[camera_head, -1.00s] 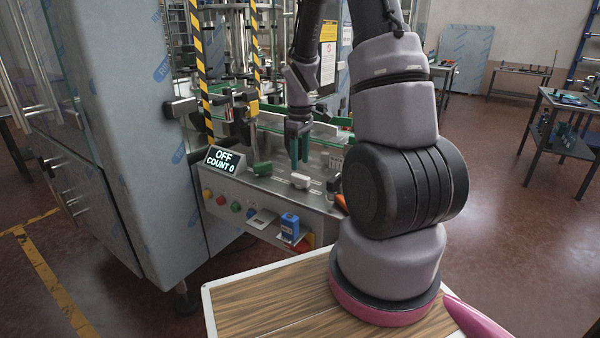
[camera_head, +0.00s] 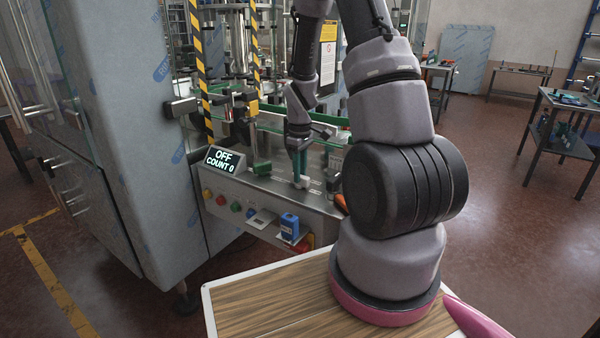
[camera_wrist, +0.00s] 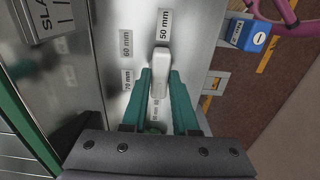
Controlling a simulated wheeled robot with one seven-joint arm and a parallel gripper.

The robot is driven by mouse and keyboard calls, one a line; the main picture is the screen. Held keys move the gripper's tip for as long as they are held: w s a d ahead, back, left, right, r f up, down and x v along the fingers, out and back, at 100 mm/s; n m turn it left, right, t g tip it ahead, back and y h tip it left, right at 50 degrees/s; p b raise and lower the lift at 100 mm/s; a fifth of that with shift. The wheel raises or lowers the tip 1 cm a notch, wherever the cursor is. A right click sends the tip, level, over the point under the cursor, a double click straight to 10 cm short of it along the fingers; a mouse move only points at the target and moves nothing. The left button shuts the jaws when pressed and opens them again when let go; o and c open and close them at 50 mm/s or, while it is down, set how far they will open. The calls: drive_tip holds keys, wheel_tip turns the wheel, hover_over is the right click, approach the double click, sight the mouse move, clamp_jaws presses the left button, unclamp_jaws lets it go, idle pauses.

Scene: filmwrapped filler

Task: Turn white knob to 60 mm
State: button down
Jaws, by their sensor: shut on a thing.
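The white knob (camera_wrist: 160,62) is a pale elongated handle on the metal panel (camera_head: 275,188). In the wrist view its far end points toward the "50 mm" label (camera_wrist: 166,26). The "60 mm" label (camera_wrist: 126,43) and "70 mm" label (camera_wrist: 128,80) lie to its left. My gripper (camera_wrist: 160,76) has its teal fingers shut on the two sides of the knob, whose lower part lies between them. In the head view my gripper (camera_head: 300,170) points down at the panel, and the knob (camera_head: 301,184) shows only partly at the fingertips.
A display (camera_head: 223,160) reads "OFF COUNT 0". A green block (camera_head: 262,168) stands left of the gripper. Coloured buttons (camera_head: 221,200) and a blue box (camera_head: 289,226) sit on the panel front. A striped post (camera_head: 203,80) and a rail (camera_head: 325,133) stand behind.

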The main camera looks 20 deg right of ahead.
drive_tip(key=shift+m, duration=0.4)
drive_tip(key=m, duration=1)
drive_tip(key=shift+m, duration=0.4)
drive_tip(key=m, duration=1.2)
drive_tip(key=shift+m, duration=0.3)
drive_tip(key=c, duration=0.7)
unclamp_jaws()
